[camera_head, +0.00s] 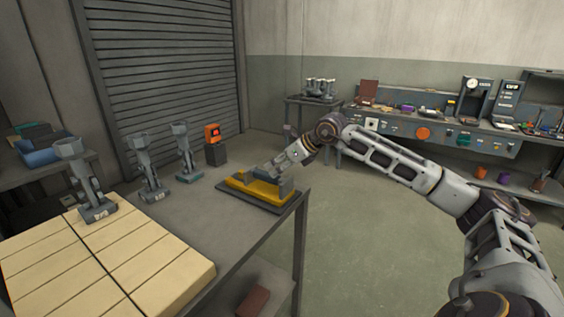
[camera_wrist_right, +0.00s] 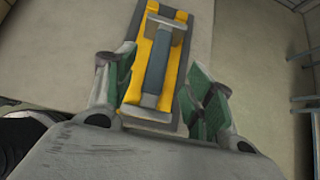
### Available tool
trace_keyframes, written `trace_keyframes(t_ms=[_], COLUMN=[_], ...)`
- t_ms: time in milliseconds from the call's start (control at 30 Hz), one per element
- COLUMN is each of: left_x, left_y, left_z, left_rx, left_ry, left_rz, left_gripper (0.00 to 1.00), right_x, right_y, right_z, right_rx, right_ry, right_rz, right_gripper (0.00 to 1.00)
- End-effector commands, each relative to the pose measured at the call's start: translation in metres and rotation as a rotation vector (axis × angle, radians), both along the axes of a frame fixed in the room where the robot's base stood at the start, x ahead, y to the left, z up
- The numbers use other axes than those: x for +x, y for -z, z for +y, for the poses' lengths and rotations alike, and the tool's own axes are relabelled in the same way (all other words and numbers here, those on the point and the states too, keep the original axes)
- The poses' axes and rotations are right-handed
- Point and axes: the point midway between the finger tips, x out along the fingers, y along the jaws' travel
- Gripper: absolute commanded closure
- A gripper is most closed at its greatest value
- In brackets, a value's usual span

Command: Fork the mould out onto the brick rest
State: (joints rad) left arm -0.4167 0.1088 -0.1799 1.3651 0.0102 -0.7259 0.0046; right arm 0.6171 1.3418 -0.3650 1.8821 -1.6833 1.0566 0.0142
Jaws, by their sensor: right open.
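A yellow and dark cradle (camera_head: 256,195) lies near the table's right edge; the wrist view shows it too (camera_wrist_right: 183,18). A grey tool with a blue-grey handle (camera_wrist_right: 156,62) and a crosspiece at its far end lies in it; I cannot tell for sure that it is the fork. My right gripper (camera_head: 264,173) is over the cradle. Its green-padded fingers (camera_wrist_right: 158,82) are open on either side of the handle. The cream brick slab (camera_head: 105,255) is at the front left. A grey cup-topped piece (camera_head: 86,183) stands upright at its back edge. My left gripper is not in view.
Two similar cup-topped pieces (camera_head: 146,168) (camera_head: 184,152) stand on the grey table (camera_head: 215,210) behind the slab. An orange device (camera_head: 212,133) sits on a dark block. A workbench (camera_head: 440,132) lines the far wall. The floor between is clear.

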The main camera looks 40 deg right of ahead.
Motion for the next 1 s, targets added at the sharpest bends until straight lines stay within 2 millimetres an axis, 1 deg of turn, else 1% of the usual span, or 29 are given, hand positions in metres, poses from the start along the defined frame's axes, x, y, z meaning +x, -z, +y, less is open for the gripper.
trace_keyframes(t_ms=[133,433,700,833,1000], left_x=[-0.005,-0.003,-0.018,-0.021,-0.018], left_y=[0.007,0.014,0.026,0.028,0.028], left_z=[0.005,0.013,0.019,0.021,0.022], left_rx=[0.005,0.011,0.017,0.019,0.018], left_ry=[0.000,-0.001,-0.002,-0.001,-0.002], left_rz=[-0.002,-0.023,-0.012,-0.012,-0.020], left_gripper=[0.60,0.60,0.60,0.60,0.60], right_x=[0.005,0.018,0.028,0.034,0.041], right_y=[0.004,0.016,0.028,0.033,0.040], right_z=[0.003,0.008,0.012,0.015,0.018], right_rx=[0.000,0.003,0.001,0.002,0.000], right_ry=[-0.001,-0.001,-0.001,-0.001,-0.001], right_rz=[0.000,-0.001,-0.001,-0.001,-0.001], right_gripper=[0.46,0.46,0.46,0.46,0.46])
